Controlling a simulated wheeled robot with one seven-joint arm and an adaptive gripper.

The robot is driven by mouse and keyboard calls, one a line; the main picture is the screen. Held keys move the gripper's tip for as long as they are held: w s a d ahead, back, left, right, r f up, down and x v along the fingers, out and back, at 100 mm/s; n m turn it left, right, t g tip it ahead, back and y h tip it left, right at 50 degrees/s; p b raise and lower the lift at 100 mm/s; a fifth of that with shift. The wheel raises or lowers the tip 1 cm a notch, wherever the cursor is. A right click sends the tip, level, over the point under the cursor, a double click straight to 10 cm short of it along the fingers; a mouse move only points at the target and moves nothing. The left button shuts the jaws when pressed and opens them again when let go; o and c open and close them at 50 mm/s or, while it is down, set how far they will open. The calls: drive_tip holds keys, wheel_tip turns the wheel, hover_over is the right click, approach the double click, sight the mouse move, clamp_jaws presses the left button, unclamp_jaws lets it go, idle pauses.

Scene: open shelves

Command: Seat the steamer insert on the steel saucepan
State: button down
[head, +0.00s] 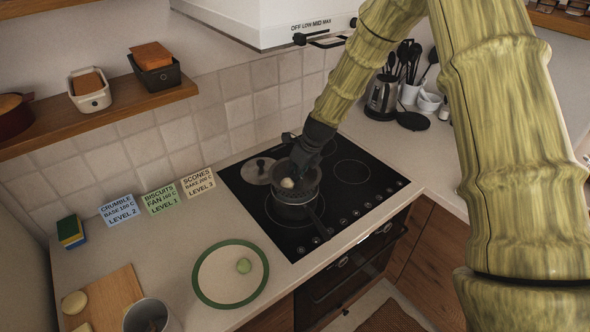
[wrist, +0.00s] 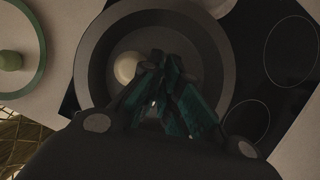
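A dark round pan with a long handle stands on the hob; I take it to be the steel saucepan (head: 293,211). A dark vessel with what look like small holes, apparently the steamer insert (head: 312,190), shows at its top. I cannot tell whether it is fully seated. A pale round item (head: 287,183) lies inside; it also shows in the wrist view (wrist: 127,67), within the wide dark rim (wrist: 91,62). My gripper (head: 301,172) reaches down over the vessel's opening. In the wrist view its teal fingers (wrist: 166,75) are close together; whether they grip anything is hidden.
A lid (head: 258,171) with a knob lies on the hob (head: 240,187) left of the pan. A green-rimmed plate (head: 215,297) with a green item (head: 244,265) is at front left. A kettle (head: 382,97) and utensils stand at back right. The hood (head: 262,20) hangs above.

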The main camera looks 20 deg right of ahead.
sight(295, 184)
drive_tip(key=shift+f+b, duration=1.15)
drive_tip(key=shift+f, duration=1.55)
drive_tip(key=c, duration=1.6)
unclamp_jaws()
drive_tip(key=shift+o, duration=0.2)
drive_tip(key=v, duration=1)
drive_tip(key=shift+d+r, duration=0.1)
drive_tip(key=shift+v, duration=0.85)
drive_tip(key=shift+s, duration=0.1)
